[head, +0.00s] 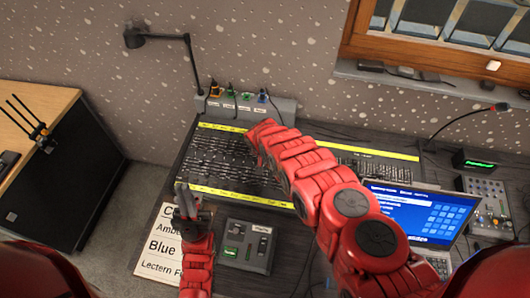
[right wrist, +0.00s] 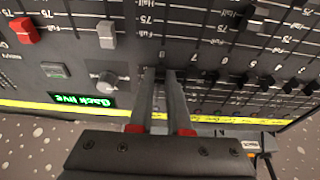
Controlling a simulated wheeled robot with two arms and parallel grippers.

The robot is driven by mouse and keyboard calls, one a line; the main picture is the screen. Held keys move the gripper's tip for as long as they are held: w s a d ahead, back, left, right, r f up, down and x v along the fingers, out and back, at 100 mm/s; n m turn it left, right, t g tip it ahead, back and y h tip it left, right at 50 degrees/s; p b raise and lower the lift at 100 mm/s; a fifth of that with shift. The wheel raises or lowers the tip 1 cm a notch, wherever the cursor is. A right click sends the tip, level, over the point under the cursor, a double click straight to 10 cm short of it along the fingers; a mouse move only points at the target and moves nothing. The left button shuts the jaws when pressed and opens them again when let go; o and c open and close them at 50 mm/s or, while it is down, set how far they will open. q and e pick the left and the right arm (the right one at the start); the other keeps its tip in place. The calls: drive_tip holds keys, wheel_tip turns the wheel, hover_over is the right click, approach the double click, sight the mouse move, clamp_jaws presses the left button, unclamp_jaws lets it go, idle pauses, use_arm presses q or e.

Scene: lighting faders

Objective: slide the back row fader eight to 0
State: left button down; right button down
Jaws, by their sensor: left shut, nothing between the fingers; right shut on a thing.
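The lighting desk (head: 215,148) is a wide black console with dense rows of faders and yellow strips along its edges. In the right wrist view, my right gripper (right wrist: 161,76) is shut with its fingertips down on the desk face, on a small dark fader cap near the yellow strip. The fingers mostly hide that cap, and its level cannot be read. In the head view, my right arm covers the middle of the desk and hides this gripper. My left gripper (head: 187,200) is shut and empty, in front of the desk's left part.
Several dark caps (right wrist: 265,81) stand right of the right fingers. A red fader (right wrist: 24,30), a grey fader (right wrist: 106,33) and a knob (right wrist: 108,82) lie left. A cue sheet (head: 155,240), small control box (head: 247,245) and laptop (head: 418,215) sit before the desk.

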drive_tip(key=shift+s, duration=0.15)
drive_tip(key=c, duration=1.1)
unclamp_jaws()
wheel_tip(320, 180, up, 3)
drive_tip(key=p, duration=0.2)
drive_tip(key=shift+f+p, duration=0.2)
drive_tip(key=shift+p, duration=0.15)
